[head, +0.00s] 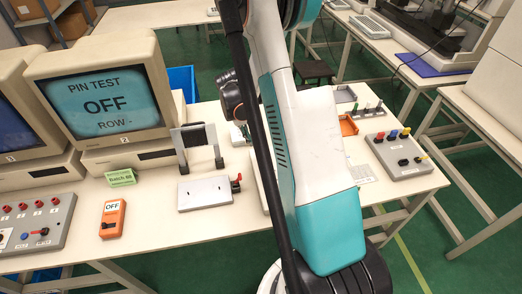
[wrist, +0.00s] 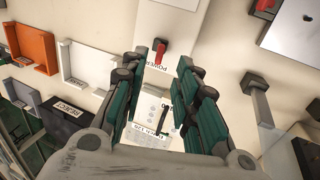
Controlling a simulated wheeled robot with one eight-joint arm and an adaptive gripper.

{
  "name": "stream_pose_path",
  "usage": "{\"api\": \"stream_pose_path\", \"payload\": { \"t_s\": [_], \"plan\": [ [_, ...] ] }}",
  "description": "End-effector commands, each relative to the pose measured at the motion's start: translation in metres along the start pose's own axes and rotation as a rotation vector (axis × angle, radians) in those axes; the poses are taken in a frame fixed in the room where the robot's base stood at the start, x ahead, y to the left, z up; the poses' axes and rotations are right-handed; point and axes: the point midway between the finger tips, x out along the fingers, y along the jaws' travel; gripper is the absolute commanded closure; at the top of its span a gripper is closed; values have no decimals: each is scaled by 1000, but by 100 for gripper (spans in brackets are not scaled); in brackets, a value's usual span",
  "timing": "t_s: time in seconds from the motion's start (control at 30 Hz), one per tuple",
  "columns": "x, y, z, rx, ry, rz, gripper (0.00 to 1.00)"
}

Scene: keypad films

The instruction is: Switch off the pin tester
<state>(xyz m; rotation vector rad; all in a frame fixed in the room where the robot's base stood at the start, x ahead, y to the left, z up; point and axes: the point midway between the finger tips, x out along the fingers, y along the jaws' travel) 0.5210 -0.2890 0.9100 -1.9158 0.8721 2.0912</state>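The monitor (head: 103,98) in the head view reads "PIN TEST OFF ROW -". In the wrist view, a white box (wrist: 180,18), which looks like the pin tester, carries a red lever (wrist: 160,48) with a POWER label beside it. I cannot tell the height gap. In the head view my arm hides my gripper and most of this box.
A flat white box (head: 205,193) with its own red switch and a dark-panelled stand (head: 195,142) are left of my arm. An orange handheld unit (head: 112,219) reads OFF. An orange tray (wrist: 35,48), a white tray (wrist: 85,68) and a dark REJECT bin (wrist: 68,118) lie left in the wrist view.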

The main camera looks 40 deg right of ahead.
Motion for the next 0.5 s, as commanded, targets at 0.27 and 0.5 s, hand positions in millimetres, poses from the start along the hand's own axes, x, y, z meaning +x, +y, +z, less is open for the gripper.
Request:
{"api": "stream_pose_path", "payload": {
  "t_s": [0.27, 0.5],
  "plan": [
    [55, -1, 0, 0, 1, 0, 72],
    [79, 0, 0, 1, 1, 0, 72]
  ]
}}
